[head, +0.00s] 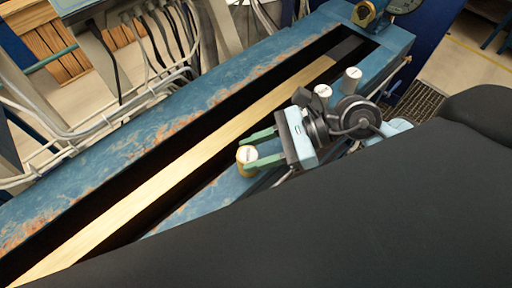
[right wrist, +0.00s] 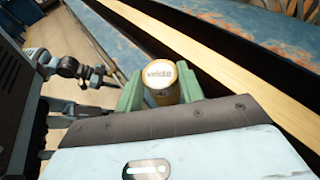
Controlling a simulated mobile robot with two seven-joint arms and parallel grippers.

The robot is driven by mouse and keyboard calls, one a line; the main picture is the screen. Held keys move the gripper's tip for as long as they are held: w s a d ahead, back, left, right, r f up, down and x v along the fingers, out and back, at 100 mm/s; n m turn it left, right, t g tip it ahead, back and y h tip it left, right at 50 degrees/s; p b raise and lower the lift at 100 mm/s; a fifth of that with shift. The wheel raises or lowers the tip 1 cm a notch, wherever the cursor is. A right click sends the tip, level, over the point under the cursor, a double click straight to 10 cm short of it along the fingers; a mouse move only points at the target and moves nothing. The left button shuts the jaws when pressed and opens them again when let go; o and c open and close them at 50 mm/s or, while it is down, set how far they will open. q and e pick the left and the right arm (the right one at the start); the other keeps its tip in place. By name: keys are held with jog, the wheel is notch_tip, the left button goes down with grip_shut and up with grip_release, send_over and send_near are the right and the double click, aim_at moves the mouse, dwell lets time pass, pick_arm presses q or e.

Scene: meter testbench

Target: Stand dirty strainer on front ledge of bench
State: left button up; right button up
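A short brass-coloured cylinder with a pale, lettered top (head: 247,157) stands near the front side of the blue bench (head: 165,110); it also shows in the right wrist view (right wrist: 162,77). I cannot tell whether it is the dirty strainer. My right gripper (head: 246,153) has its two green fingers on either side of the cylinder, seen too in the right wrist view (right wrist: 161,92). Whether both fingers press on it is unclear. Two grey cylinders with white tops, one nearer (head: 323,95) and one farther (head: 352,79), stand just beyond my right wrist.
A long dark slot with a pale wooden strip (head: 160,185) runs along the bench beside the cylinder. White pipes and cables (head: 90,135) lie along the bench's far side. A brass fitting (head: 364,13) sits at the bench's far end. My dark body covers the lower right.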

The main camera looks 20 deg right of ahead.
jog(key=o, duration=0.4)
jog(key=shift+r, duration=0.1)
jog(key=shift+d+r, duration=0.1)
jog(key=shift+d, duration=0.05)
pick_arm(q)
jog(key=shift+s+d+f+b, duration=0.1)
jog(key=shift+s+f+b, duration=0.1)
jog(key=shift+f+b, duration=0.35)
jog(key=shift+s+f+b, duration=0.2)
jog(key=shift+f+b, duration=0.2)
jog(key=shift+f, duration=0.1)
pick_arm(e)
jog(key=v, duration=1.1)
jog(key=shift+d+r, duration=0.2)
jog(key=shift+d, duration=0.1)
pick_arm(q)
jog(key=shift+s, duration=0.1)
pick_arm(e)
jog(key=shift+s, duration=0.15)
